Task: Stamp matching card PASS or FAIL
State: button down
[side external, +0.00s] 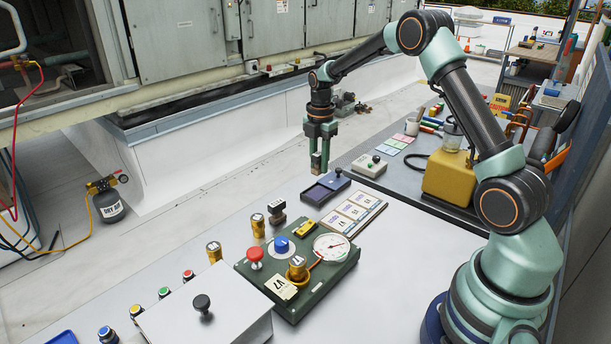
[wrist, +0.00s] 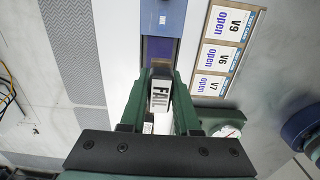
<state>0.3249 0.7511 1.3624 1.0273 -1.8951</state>
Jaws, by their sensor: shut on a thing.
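My gripper (side external: 319,168) is shut on the FAIL stamp, whose FAIL label (wrist: 159,97) reads clearly between the fingers in the wrist view. It holds the stamp above the table, over or near the far end of the open blue-purple ink pad (side external: 324,188). The pad also shows just beyond the fingers in the wrist view (wrist: 161,48). A second dark-handled stamp (side external: 277,209) stands near the pad; its label is unreadable. The card board (side external: 373,212) carries three cards marked V9, V6 and V7, each reading "open" in the wrist view, as on the V7 card (wrist: 209,87).
A green test fixture (side external: 306,296) with a gauge (side external: 331,246), a red knob and a V7 tag stands in front of the cards. Brass cylinders (side external: 258,225) stand beside it. A grey button box (side external: 369,165) and yellow can (side external: 447,180) stand behind to the right.

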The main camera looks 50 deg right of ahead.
jog(key=s+a, duration=0.2)
jog(key=s, duration=0.1)
jog(key=s+a+f, duration=0.1)
jog(key=s, duration=0.2)
jog(key=s+a, duration=0.2)
jog(key=s, duration=0.1)
jog(key=shift+s+a+f, duration=0.15)
jog(key=shift+a+f, duration=0.05)
jog(key=shift+a, duration=0.1)
jog(key=shift+f, duration=2.6)
jog(key=shift+f, duration=0.5)
notch_tip(320, 180, up, 7)
dwell(0.4)
jog(key=shift+r, duration=0.15)
notch_tip(320, 180, up, 12)
send_over(295, 208)
notch_tip(295, 208, down, 20)
jog(key=shift+r, duration=0.15)
dwell(0.4)
